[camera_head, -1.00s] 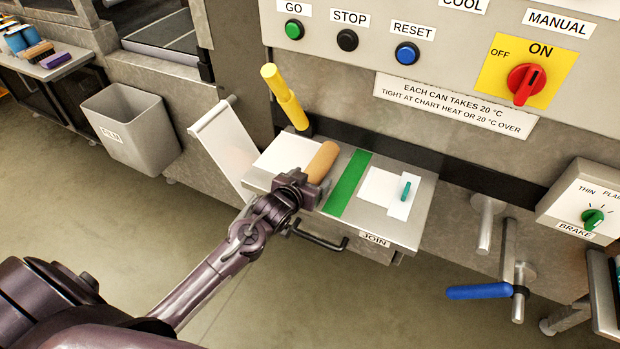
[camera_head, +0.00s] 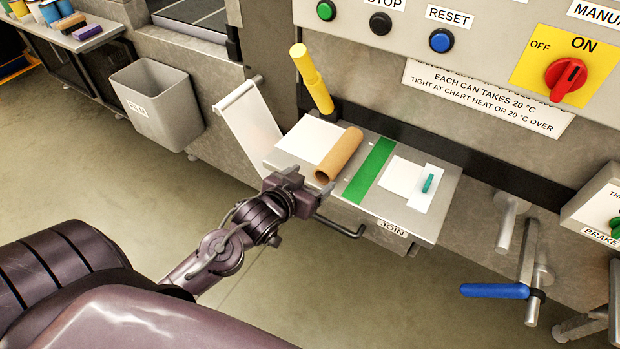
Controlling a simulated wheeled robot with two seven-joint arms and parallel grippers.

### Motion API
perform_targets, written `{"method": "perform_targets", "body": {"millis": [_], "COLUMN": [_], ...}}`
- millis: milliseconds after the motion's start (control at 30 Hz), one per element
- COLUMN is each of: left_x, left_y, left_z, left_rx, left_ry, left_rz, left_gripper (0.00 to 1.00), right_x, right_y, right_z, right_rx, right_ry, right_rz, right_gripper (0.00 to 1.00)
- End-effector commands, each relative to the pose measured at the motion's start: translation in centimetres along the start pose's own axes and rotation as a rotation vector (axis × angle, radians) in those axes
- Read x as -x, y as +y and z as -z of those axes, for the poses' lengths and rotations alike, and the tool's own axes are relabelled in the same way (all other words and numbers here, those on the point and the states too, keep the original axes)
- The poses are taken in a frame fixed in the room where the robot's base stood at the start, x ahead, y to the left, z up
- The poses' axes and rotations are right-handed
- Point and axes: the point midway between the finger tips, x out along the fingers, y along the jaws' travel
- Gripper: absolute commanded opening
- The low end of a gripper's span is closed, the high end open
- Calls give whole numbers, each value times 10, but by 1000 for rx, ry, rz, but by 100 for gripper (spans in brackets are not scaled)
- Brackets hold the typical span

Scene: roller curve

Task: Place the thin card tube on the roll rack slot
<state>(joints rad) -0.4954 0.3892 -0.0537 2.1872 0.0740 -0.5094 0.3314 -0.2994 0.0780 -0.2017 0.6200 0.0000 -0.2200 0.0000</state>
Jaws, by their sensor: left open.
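A brown card tube (camera_head: 341,152) lies on the metal join table (camera_head: 446,192), between a white sheet and a green strip. Its open near end faces my left gripper. My left gripper (camera_head: 309,178) is open and empty at the front edge of the table, just short of the tube's near end and apart from it. My right gripper is not in view. I cannot make out a roll rack slot in this view.
A yellow handle (camera_head: 312,80) stands behind the tube. A green strip (camera_head: 370,171) and a small teal item (camera_head: 428,183) are on the table. A black handle (camera_head: 340,228) juts from its front. A grey bin (camera_head: 158,106) stands left; a blue lever (camera_head: 494,290) sticks out lower right.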

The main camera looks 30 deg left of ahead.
Motion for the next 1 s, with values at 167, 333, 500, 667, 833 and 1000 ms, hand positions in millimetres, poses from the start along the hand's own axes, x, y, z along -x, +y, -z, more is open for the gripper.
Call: {"method": "perform_targets", "body": {"millis": [167,333,500,667,833,1000], "left_x": [-15,-30,-34,-48,-68,-94], "left_y": [-1,-2,-3,-2,-2,0], "left_z": [-7,-9,-8,-4,-4,-4], "left_rx": [18,17,5,1,2,2], "left_ry": [12,12,3,2,1,2], "left_rz": [7,5,0,-2,-2,-2], "left_gripper": [75,75,75,75,75,75], "right_x": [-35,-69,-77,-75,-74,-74], "right_y": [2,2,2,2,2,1], "right_z": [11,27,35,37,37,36], "right_rx": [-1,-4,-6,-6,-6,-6], "right_ry": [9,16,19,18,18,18], "right_rz": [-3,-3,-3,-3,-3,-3], "right_gripper": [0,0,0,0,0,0]}}
